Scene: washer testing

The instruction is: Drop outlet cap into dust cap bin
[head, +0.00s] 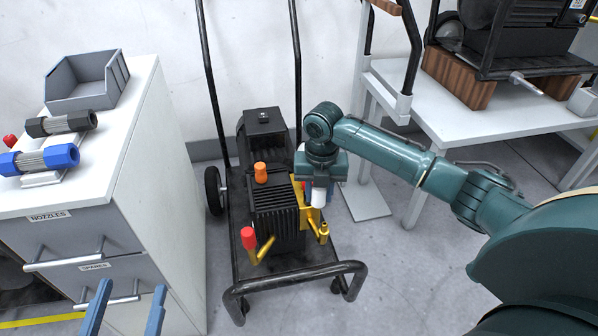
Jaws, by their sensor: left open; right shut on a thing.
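My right gripper (319,188) is above the right side of the pump on the cart, pointing down. It is shut on a white cylindrical piece, which looks like the outlet cap (319,197). It is close to the brass fittings (323,232); whether the cap touches them I cannot tell. A grey open bin (86,92), likely the dust cap bin, stands on the white cabinet at left; its visible inside looks empty. My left gripper (126,302) is open and empty at the bottom left, in front of the cabinet drawers.
The black pump (272,205) on its wheeled cart has an orange cap (260,172) and a red cap (248,238). Black (62,123) and blue (40,160) nozzles lie on the cabinet (130,130). A white table (500,115) is at right.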

